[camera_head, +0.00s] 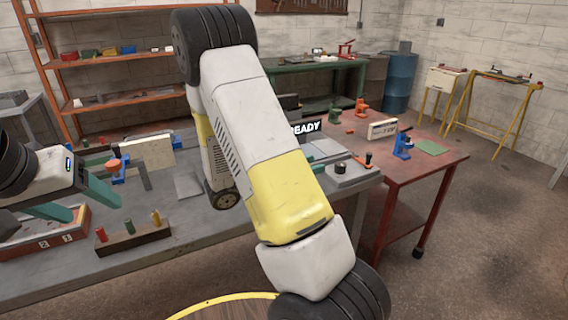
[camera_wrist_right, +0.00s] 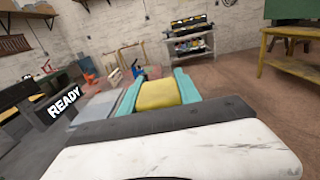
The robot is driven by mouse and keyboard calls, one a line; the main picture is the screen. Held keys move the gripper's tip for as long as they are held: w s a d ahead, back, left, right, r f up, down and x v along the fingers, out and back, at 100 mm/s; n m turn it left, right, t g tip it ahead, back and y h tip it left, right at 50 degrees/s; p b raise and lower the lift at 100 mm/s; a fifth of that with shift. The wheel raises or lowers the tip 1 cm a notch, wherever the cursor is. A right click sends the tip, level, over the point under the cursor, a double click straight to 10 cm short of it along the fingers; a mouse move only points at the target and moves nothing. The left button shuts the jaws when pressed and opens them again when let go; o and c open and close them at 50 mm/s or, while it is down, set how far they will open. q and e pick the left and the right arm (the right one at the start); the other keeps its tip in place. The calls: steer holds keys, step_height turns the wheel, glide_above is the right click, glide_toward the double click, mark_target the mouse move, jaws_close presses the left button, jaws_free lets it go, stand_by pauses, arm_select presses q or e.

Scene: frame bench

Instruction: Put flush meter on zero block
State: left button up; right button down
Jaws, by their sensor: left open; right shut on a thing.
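My right gripper (camera_wrist_right: 157,88) shows in the right wrist view with its teal fingers shut on a yellow, block-like thing, which I take to be the flush meter (camera_wrist_right: 158,94). Its underside is hidden. In the head view my right arm covers that gripper and the thing in it. My left gripper (camera_head: 97,208) is open and empty at the left, above the grey bench near a peg block. A grey block (camera_head: 352,178) with a dark round piece lies on the bench right of my right arm; I cannot tell if it is the zero block.
A READY sign (camera_head: 306,128) stands behind my right arm. The wooden peg block (camera_head: 132,239) holds red, green and yellow pegs. A red box (camera_head: 45,243) is at the left. A red table (camera_head: 440,158) with a blue tool (camera_head: 403,145) adjoins the grey bench at right.

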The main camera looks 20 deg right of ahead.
steer(key=w+d+f, duration=0.2)
steer(key=w+d, duration=0.1)
steer(key=w, duration=0.2)
steer(key=w+d+f, duration=0.2)
steer(key=w+d, duration=0.1)
steer(key=w, duration=0.2)
steer(key=shift+w+f, duration=0.3)
steer(key=shift+w, duration=0.05)
steer(key=shift+a+f, duration=0.1)
steer(key=shift+f, duration=0.05)
steer(key=c, duration=0.9)
jaws_free()
steer(key=shift+o, duration=0.2)
